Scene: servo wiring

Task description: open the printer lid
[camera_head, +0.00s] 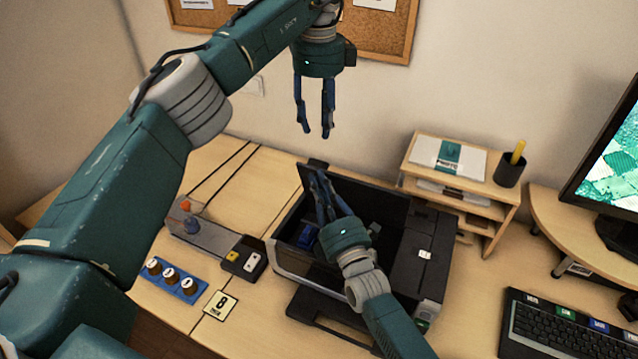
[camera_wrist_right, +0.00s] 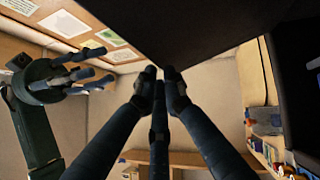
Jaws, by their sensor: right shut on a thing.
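The black printer (camera_head: 421,262) stands on the desk, with its inside showing. Its dark lid (camera_head: 372,200) stands raised at the back of the body; the lid is also the large dark panel in the right wrist view (camera_wrist_right: 200,28). My right gripper (camera_head: 316,176) reaches over the printer from the front, its fingers shut on the lid at its left edge. In the right wrist view its fingertips (camera_wrist_right: 163,75) meet at the panel's edge. My left gripper (camera_head: 328,130) hangs above and behind the printer, open and empty; it also shows in the right wrist view (camera_wrist_right: 85,78).
A wooden shelf (camera_head: 462,178) with papers and a pen cup (camera_head: 509,170) stands right of the printer. A keyboard (camera_head: 565,335) and monitor (camera_head: 612,175) are further right. A switch box (camera_head: 243,258) and blue knob block (camera_head: 172,281) lie left. A corkboard hangs behind.

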